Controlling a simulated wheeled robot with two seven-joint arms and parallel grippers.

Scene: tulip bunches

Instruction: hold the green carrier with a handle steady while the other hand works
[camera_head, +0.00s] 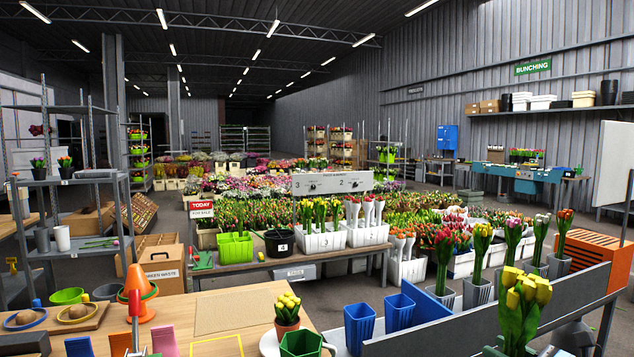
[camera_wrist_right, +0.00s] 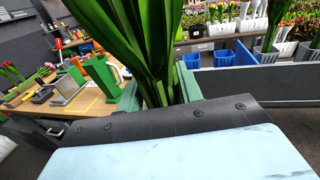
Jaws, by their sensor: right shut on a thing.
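My right gripper (camera_head: 510,350) is at the bottom right of the head view, mostly cut off by the edge. It is shut on a bunch of yellow tulips (camera_head: 524,310), upright with the blooms on top. In the right wrist view the green leaves (camera_wrist_right: 150,45) rise between its fingers. A dark green open container (camera_head: 300,344) is at the front table's edge. My left gripper is not in view.

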